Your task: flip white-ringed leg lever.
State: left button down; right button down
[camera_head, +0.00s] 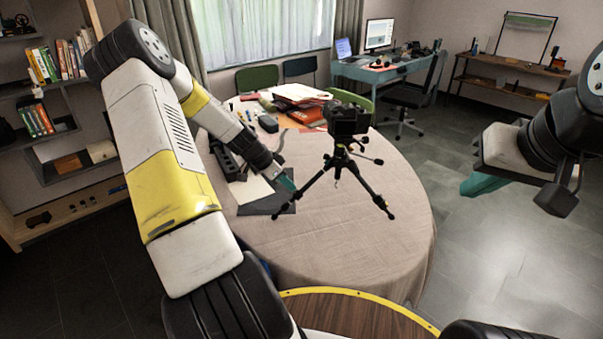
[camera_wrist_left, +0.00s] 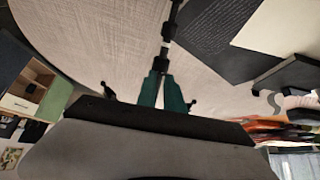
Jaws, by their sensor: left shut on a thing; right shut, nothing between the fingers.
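A black tripod (camera_head: 341,160) stands on the round table with its legs spread and a black camera (camera_head: 346,118) on top. One leg runs toward my left gripper (camera_head: 288,184). In the left wrist view that leg carries a white ring (camera_wrist_left: 165,43), with a black clamp or lever (camera_wrist_left: 161,65) beside it. The teal fingers of my left gripper (camera_wrist_left: 161,90) are shut on this black part; the fingers partly hide it, so its lever position is unclear. My right gripper (camera_head: 480,184) is shut and empty, off the table at the right.
The cloth-covered round table (camera_head: 365,240) is clear at its front and right. A dark sheet (camera_head: 262,203) lies under the left gripper. Papers and books (camera_head: 300,95) are piled at the back. A black device (camera_head: 226,155) lies at the left.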

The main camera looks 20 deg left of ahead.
pick_arm(q)
jog(key=shift+w+d+r, duration=0.2)
dwell(0.4)
jog(key=c, duration=1.6)
grip_release()
jog(key=shift+v, duration=3.05)
